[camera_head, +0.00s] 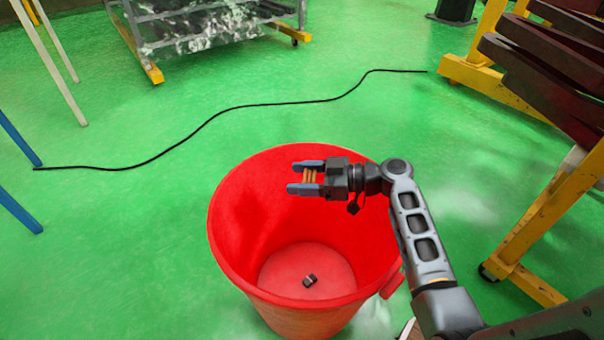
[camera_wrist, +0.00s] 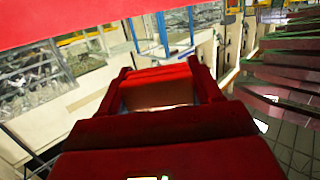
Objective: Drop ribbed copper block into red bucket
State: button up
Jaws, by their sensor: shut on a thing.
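The red bucket (camera_head: 245,215) stands on the green floor, open at the top, in the head view. My gripper (camera_head: 306,178) is over the bucket's mouth, pointing left, with its fingers shut on the ribbed copper block (camera_head: 309,177). Only a small brownish part of the block shows between the fingers. In the wrist view my gripper (camera_wrist: 160,90) looks red, and the block is a pale coppery strip (camera_wrist: 158,106) between the fingers. A small dark object (camera_head: 310,281) lies on the bucket's bottom; I cannot tell what it is.
A black cable (camera_head: 240,107) runs across the floor behind the bucket. A wheeled metal rack (camera_head: 210,25) stands at the back. A yellow-framed stand with dark slats (camera_head: 545,70) is on the right. Blue and pale legs (camera_head: 20,145) stand at the left. Floor left of the bucket is clear.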

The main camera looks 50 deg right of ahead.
jog(key=o, duration=1.3)
jog(key=shift+o, duration=0.2)
jog(key=p+v, duration=0.1)
jog(key=v, duration=0.6)
jog(key=shift+s+d, duration=0.2)
jog(key=shift+s, duration=0.1)
